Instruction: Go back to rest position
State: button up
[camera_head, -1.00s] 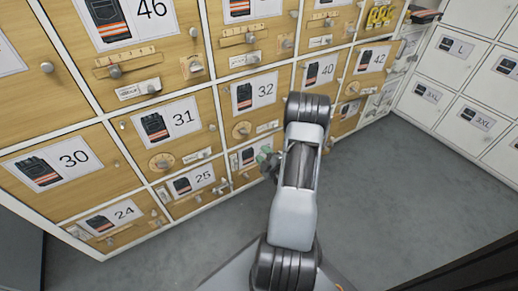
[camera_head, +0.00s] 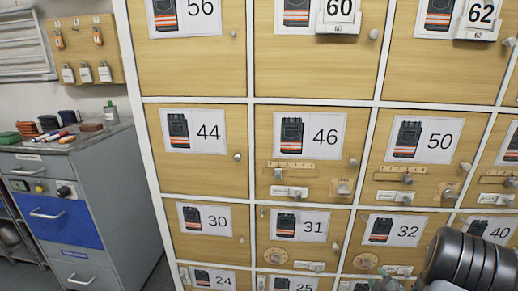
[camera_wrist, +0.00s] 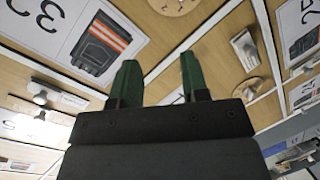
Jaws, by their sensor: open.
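My gripper (camera_wrist: 160,82) shows in the wrist view with two green-tipped fingers apart and nothing between them. It faces the wooden locker fronts, and no finger is seen touching a door. All the doors seen are shut.
A grey cabinet (camera_head: 120,200) with a blue drawer (camera_head: 62,226) stands at the left, with folded items and a bottle (camera_head: 111,113) on top. A wooden key board (camera_head: 84,50) hangs behind it. Knobs and latches stick out from the doors.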

jog(key=a+r+m+g+p, duration=0.1)
jog(key=a+r+g+p, duration=0.15)
jog(key=r+p, duration=0.45)
jog(key=a+r+m+g+p, duration=0.1)
jog(key=a+r+m+p, duration=0.15)
jog(key=r, duration=0.85)
jog(key=a+r+m+g+p, duration=0.15)
jog(key=a+r+p, duration=0.25)
jog(key=r, duration=0.4)
jog(key=s+a+r+m+g+y+p, duration=0.1)
jog(key=s+a+r+m+g+p, duration=0.1)
jog(key=s+a+r+p, duration=0.5)
jog(key=s+a+r+m+g+y+p, duration=0.1)
jog(key=s+a+r+g+p, duration=0.3)
jog(key=r, duration=1)
jog(key=s+a+m+p, duration=0.1)
jog(key=s+a+p, duration=0.1)
jog(key=s+a, duration=0.2)
jog(key=shift+r+m+p, duration=0.2)
jog(key=shift+m+p, duration=0.2)
jog(key=shift+s, duration=0.1)
